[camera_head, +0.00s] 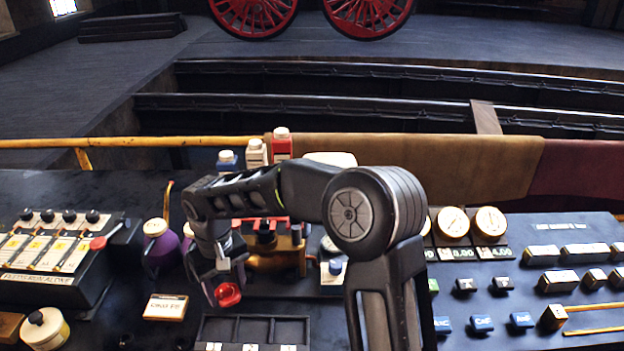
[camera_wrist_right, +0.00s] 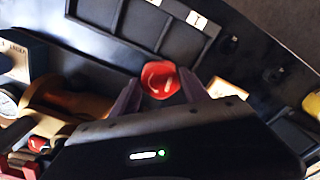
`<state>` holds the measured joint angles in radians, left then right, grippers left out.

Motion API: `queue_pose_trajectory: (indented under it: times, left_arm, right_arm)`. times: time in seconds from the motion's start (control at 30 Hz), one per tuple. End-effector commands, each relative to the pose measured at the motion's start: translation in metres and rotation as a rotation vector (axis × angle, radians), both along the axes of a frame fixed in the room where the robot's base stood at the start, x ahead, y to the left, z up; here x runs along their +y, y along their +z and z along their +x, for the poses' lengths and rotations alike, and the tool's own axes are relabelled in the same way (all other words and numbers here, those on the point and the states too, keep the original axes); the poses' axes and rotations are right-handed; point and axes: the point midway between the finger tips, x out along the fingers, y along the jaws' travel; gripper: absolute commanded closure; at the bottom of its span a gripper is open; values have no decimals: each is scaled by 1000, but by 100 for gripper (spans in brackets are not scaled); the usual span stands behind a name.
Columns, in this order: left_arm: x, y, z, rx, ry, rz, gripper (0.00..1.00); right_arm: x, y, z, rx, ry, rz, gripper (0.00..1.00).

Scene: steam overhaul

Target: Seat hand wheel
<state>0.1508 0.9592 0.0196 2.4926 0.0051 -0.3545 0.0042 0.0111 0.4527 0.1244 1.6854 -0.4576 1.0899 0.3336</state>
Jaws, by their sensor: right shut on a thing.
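The small red hand wheel (camera_head: 228,294) hangs at the tip of my right gripper (camera_head: 224,278), above the dark bench. In the right wrist view the hand wheel (camera_wrist_right: 159,79) sits between the two fingers of the gripper (camera_wrist_right: 160,90), which is shut on it. A brass valve body (camera_head: 275,262) stands just right of the gripper in the head view, partly hidden by my arm. The brass body also shows at the left of the wrist view (camera_wrist_right: 62,100). My left gripper is not in view.
A dark compartment tray (camera_head: 236,322) with white labels lies at the front. A labelled card (camera_head: 166,307) and a purple can (camera_head: 160,245) stand to the left. Bottles (camera_head: 256,152) stand behind, gauges (camera_head: 452,222) to the right, and a switch box (camera_head: 50,250) at far left.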

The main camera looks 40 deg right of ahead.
Motion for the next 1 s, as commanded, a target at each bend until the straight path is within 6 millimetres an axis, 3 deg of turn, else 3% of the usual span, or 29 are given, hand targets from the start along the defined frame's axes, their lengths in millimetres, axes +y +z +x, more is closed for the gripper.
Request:
queue_pose_trajectory:
  times: [0.43, 0.57, 0.77, 1.0]
  left_arm:
    - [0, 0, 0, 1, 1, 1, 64]
    - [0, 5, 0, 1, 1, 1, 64]
    - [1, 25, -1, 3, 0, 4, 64]
    - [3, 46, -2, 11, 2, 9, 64]
  right_arm:
    - [0, 1, 0, -2, 0, 0, 100]
    - [-6, 11, 1, -3, -13, 0, 100]
    - [-40, 62, -2, -7, -81, -2, 100]
    - [-86, 130, -26, -5, -162, -2, 100]
